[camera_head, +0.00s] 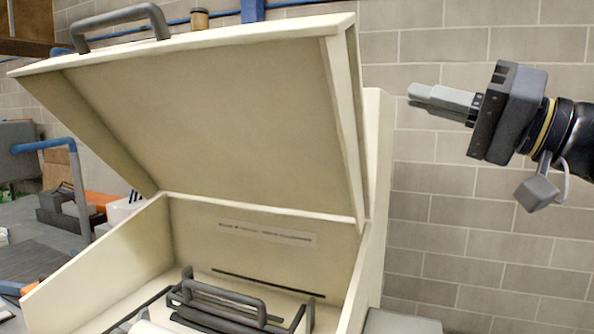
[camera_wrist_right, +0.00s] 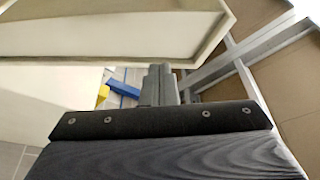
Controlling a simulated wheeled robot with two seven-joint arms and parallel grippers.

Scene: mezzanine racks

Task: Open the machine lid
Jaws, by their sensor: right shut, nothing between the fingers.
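The cream machine (camera_head: 378,190) stands in the middle of the head view. Its lid (camera_head: 210,95) is raised and tilted up, with its underside facing me and the inside of the box showing. A grey handle (camera_head: 120,24) is on the lid's upper edge at the left. My right gripper (camera_head: 412,95) is shut and empty, to the right of the lid and apart from it, in front of the brick wall. Its fingers also show in the right wrist view (camera_wrist_right: 158,75), near the pale lid edge (camera_wrist_right: 215,35). My left gripper is not in view.
A grey frame with a bar handle (camera_head: 230,300) lies inside the open machine. A brick wall (camera_head: 450,190) stands behind. At the left are a blue-topped rail (camera_head: 57,144) and a dark grey object (camera_head: 65,208). The space below my right arm looks clear.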

